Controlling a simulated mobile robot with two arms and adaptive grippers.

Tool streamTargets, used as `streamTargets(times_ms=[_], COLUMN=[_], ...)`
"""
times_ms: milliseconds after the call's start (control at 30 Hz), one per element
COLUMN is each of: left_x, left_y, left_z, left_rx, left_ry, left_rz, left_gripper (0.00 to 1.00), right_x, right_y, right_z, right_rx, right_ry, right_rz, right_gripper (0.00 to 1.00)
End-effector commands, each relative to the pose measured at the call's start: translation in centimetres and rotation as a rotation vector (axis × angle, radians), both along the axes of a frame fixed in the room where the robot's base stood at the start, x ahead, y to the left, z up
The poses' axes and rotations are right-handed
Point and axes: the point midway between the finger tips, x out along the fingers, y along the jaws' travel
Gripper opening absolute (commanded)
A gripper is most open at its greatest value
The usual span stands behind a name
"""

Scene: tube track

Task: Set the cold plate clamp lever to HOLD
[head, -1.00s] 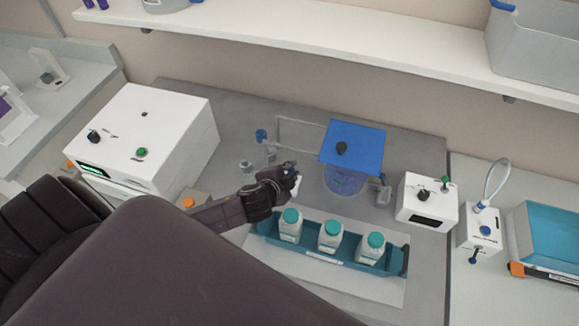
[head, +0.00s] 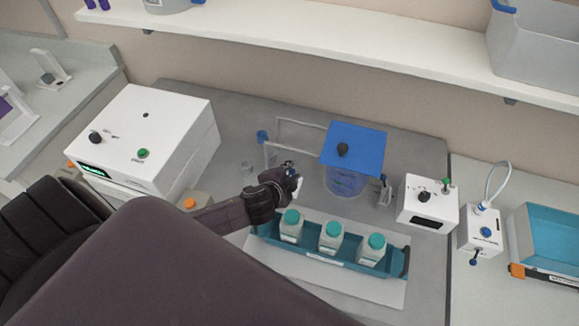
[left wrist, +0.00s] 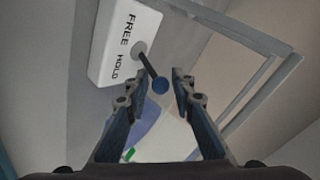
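The clamp lever (left wrist: 151,70) shows in the left wrist view as a dark rod with a blue ball end. It comes out of a white block (left wrist: 125,40) marked FREE and HOLD. The rod slants away from the block, and I cannot tell which mark it is set to. My left gripper (left wrist: 159,80) is open, with one finger on each side of the blue ball and visible gaps beside it. In the head view my left gripper (head: 291,180) is left of the blue-covered vessel (head: 346,183); the lever cannot be made out there. My right gripper is not in view.
A teal rack (head: 325,258) with three teal-capped bottles stands in front of the gripper. A blue panel (head: 365,146) covers the vessel, with a clear frame (head: 300,123) beside it. White boxes stand at left (head: 165,125) and right (head: 430,207).

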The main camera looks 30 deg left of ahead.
Motion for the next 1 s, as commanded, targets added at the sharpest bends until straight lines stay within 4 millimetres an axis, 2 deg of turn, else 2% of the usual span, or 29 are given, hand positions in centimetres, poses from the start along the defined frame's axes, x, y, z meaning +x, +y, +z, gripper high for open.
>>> streamTargets(times_ms=[167, 500, 700, 1000], left_x=[-1.3, -6.3, -8.6, -9.5], left_y=[-0.2, -1.0, -1.3, -1.5], left_z=[0.8, 4.4, 6.1, 6.9], left_rx=[-0.001, 0.0, 0.001, 0.002], left_ry=[0.002, 0.002, 0.002, 0.0], left_rz=[-0.001, -0.001, 0.0, 0.001], left_gripper=[0.23, 0.23, 0.23, 0.23], right_x=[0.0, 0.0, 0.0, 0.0], right_y=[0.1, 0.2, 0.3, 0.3], right_z=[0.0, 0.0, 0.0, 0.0], right_rx=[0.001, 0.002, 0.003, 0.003], right_ry=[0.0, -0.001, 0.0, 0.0], right_rz=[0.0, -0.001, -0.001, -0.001], right_gripper=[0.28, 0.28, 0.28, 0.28])
